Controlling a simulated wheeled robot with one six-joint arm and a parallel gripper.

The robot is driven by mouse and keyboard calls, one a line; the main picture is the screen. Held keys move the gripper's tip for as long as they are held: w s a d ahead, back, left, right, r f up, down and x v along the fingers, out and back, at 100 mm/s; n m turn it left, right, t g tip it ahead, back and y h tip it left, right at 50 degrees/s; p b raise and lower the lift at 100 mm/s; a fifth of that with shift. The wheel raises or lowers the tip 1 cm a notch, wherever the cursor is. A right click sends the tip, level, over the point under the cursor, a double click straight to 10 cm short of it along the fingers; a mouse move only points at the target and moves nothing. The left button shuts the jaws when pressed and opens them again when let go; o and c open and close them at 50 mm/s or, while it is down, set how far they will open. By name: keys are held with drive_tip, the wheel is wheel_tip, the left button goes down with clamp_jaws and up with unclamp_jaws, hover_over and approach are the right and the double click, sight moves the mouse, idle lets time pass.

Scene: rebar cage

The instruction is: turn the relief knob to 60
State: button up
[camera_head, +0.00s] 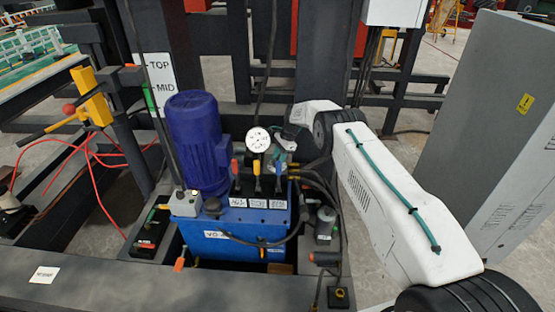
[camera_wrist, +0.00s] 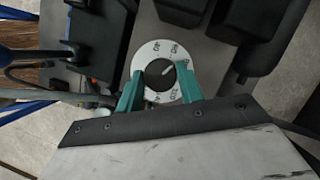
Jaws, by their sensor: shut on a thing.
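The relief knob (camera_wrist: 157,76) is a round black knob on a white dial with dark marks around its rim, seen in the wrist view. A pale mark on the knob points to the upper right; the figures are too small to read surely. My gripper (camera_wrist: 160,71) has its two green fingers on either side of the knob, shut on it. In the head view my gripper (camera_head: 283,146) reaches the top of the blue power unit (camera_head: 235,243), right of the round white gauge (camera_head: 258,139). The knob cannot be made out there.
A blue motor (camera_head: 197,140) stands left of the gauge. Levers with red, yellow and blue handles (camera_head: 257,168) stand close in front of my gripper. Dark hoses run at its right. A grey cabinet (camera_head: 495,130) stands at the right. Black blocks (camera_wrist: 262,35) flank the dial.

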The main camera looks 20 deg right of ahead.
drive_tip(key=shift+w+n+g, duration=0.15)
drive_tip(key=shift+n+g, duration=0.25)
drive_tip(key=shift+n, duration=0.9)
drive_tip(key=shift+r, duration=0.1)
drive_tip(key=o, duration=1)
drive_tip(key=shift+v, duration=3.85)
drive_tip(key=shift+a+r, duration=0.1)
